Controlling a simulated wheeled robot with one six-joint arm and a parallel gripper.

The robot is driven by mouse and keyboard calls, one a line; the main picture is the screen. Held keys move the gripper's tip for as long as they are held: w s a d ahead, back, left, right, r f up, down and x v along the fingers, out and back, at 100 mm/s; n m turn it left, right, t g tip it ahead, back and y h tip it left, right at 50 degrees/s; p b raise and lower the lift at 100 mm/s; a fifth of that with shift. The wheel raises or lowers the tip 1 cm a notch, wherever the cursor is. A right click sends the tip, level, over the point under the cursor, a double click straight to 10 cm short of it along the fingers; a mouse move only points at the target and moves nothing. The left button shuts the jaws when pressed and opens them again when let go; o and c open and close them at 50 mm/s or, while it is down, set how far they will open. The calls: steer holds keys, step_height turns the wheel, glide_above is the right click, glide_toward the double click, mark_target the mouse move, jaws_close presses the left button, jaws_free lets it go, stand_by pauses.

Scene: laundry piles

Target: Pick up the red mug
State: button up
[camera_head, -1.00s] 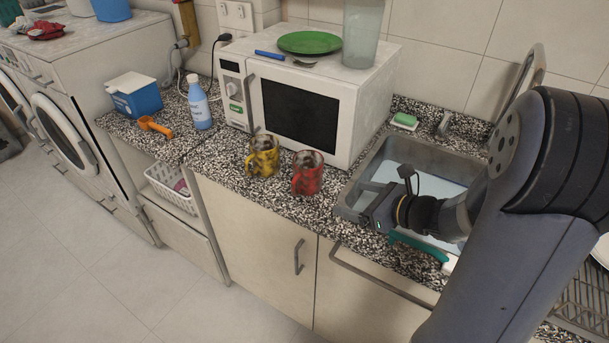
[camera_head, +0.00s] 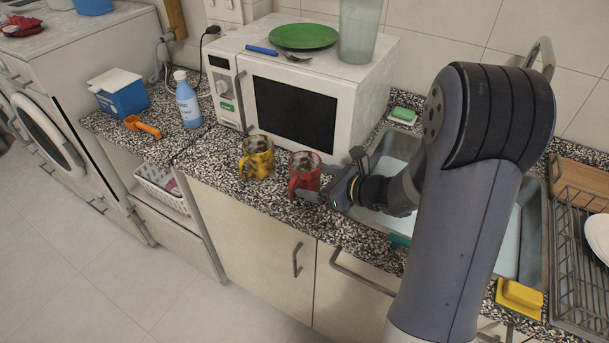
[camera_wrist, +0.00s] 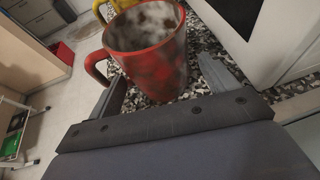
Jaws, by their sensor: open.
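The red mug (camera_head: 304,172) stands upright on the speckled counter in front of the microwave, its red coat patchy with grey-brown stains. Its handle is on the left side. My gripper (camera_head: 318,193) is beside the mug's right side in the head view. In the wrist view the mug (camera_wrist: 149,54) stands ahead of the gripper (camera_wrist: 165,85), with one finger at its left and one at its right. The fingers are apart. I cannot tell whether either finger touches the mug.
A yellow mug (camera_head: 257,158) stands close to the left of the red mug. The white microwave (camera_head: 345,105) is right behind. The sink (camera_head: 395,150) lies to the right, partly hidden by my arm. A blue-white bottle (camera_head: 188,103) stands further left.

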mark_target(306, 179)
steer(key=shift+x, duration=1.95)
steer(key=shift+s, duration=0.1)
steer(key=shift+c, duration=0.3)
steer(key=c, duration=0.9)
steer(key=shift+r, duration=0.1)
steer(key=shift+r, duration=0.1)
